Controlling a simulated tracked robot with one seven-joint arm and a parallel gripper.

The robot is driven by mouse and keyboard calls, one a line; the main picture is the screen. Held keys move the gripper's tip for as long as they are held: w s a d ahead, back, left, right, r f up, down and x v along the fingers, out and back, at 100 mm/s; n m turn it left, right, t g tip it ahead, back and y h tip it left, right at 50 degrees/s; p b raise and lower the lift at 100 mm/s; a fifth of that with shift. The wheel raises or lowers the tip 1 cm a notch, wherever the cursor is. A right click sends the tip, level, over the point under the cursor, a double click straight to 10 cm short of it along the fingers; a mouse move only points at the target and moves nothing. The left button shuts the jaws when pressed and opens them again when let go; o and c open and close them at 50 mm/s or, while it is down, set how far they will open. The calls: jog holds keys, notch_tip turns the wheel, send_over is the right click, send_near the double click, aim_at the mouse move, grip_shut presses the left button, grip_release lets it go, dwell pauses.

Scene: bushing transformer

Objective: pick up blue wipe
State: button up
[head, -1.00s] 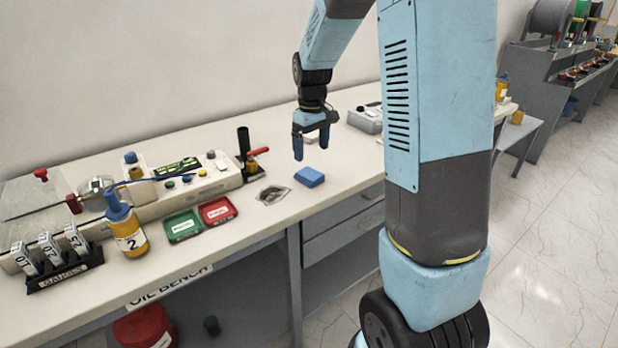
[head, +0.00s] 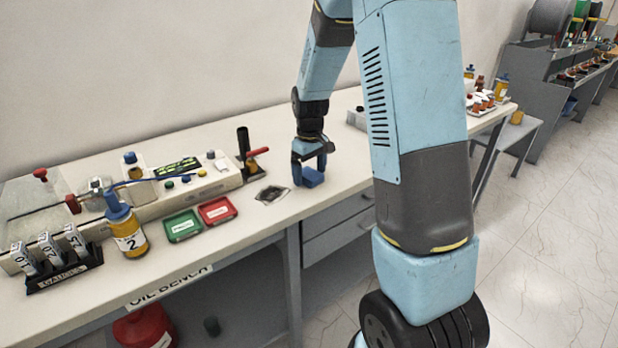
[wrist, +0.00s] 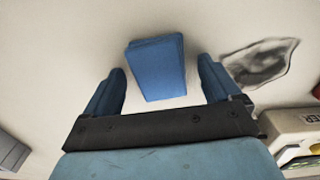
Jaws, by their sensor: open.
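The blue wipe (head: 313,178) is a small folded blue block lying on the bench top near its front edge. In the wrist view the wipe (wrist: 157,68) lies between and slightly beyond the two blue fingertips, with bare bench on both sides of it. My gripper (head: 309,172) is low over the bench at the wipe, and one finger partly hides it in the head view. In the wrist view my gripper (wrist: 162,85) is open, its fingers apart from the wipe.
A dark crumpled patch in a clear sheet (wrist: 262,62) lies beside the right finger; it also shows in the head view (head: 271,194). Red (head: 217,210) and green (head: 183,226) trays, a yellow bottle (head: 128,232) and a gauge rack (head: 58,262) stand further left.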

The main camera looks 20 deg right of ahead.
jog(key=shift+c, duration=0.3)
jog(key=c, duration=1.1)
jog(key=shift+o, duration=0.2)
jog(key=shift+r, duration=0.65)
jog(key=s+a+r, duration=0.3)
jog(key=s+r, duration=0.8)
jog(key=s, duration=0.2)
jog(key=shift+s+a+r, duration=0.2)
jog(key=shift+s+r, duration=0.1)
jog(key=shift+r, duration=0.05)
